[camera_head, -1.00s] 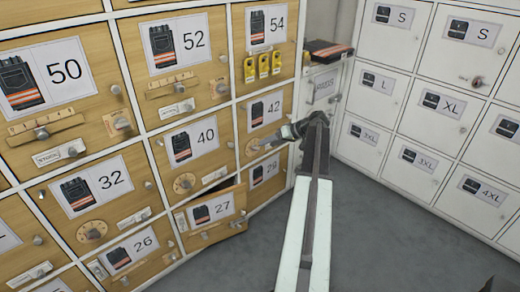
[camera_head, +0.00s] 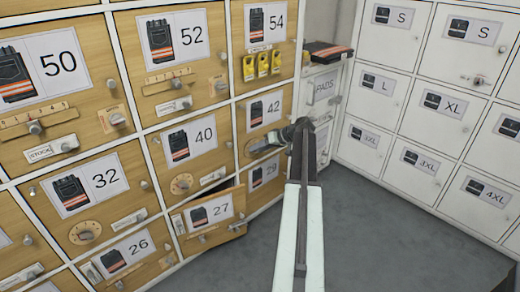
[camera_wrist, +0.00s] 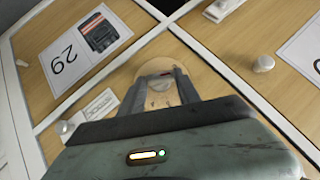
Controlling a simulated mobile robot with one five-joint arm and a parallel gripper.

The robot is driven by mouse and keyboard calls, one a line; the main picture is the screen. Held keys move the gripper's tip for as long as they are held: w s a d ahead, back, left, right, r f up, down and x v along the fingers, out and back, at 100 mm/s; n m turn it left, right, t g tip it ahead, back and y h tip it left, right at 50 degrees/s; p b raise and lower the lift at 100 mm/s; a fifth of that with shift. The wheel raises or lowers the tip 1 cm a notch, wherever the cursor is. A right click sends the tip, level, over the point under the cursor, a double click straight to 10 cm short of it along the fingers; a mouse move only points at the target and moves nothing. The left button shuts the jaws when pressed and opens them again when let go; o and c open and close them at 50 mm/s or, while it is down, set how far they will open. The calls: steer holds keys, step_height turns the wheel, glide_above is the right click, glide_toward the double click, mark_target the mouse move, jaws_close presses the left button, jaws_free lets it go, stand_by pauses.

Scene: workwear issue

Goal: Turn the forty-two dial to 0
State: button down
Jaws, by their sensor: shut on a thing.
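The forty-two dial (camera_head: 254,146) is a round pale wooden plate on the door marked 42 (camera_head: 264,110). In the wrist view the same dial (camera_wrist: 194,76) fills the space ahead, with its small knob between my fingers. My gripper (camera_head: 270,143) reaches the dial from the right, and in the wrist view my gripper (camera_wrist: 160,88) is shut on the knob. The fingers and wrist hide part of the dial. Its marks and setting are too small to read.
Door 27 (camera_head: 214,212) stands ajar below. The door marked 29 (camera_head: 264,172) is under the dial. A PADS compartment (camera_head: 321,88) and white size lockers (camera_head: 442,105) stand to the right. Grey floor (camera_head: 375,235) is open.

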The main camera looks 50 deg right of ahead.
steer(key=shift+a+r, duration=0.1)
steer(key=shift+a, duration=0.05)
steer(key=shift+a+n+g+h+p, duration=0.1)
steer(key=shift+a+n+h+p, duration=0.15)
steer(key=shift+n+h, duration=0.5)
steer(key=shift+a+n+g+h+p, duration=0.1)
steer(key=shift+n+h+p, duration=0.3)
steer(key=shift+h, duration=0.8)
steer(key=shift+a+n+g+h+p, duration=0.1)
steer(key=shift+a+n+h+p, duration=0.15)
steer(key=shift+n+h, duration=0.5)
steer(key=shift+d+h, duration=0.1)
steer(key=shift+h, duration=0.3)
steer(key=c, duration=0.9)
jaws_free()
steer(key=shift+o, duration=0.2)
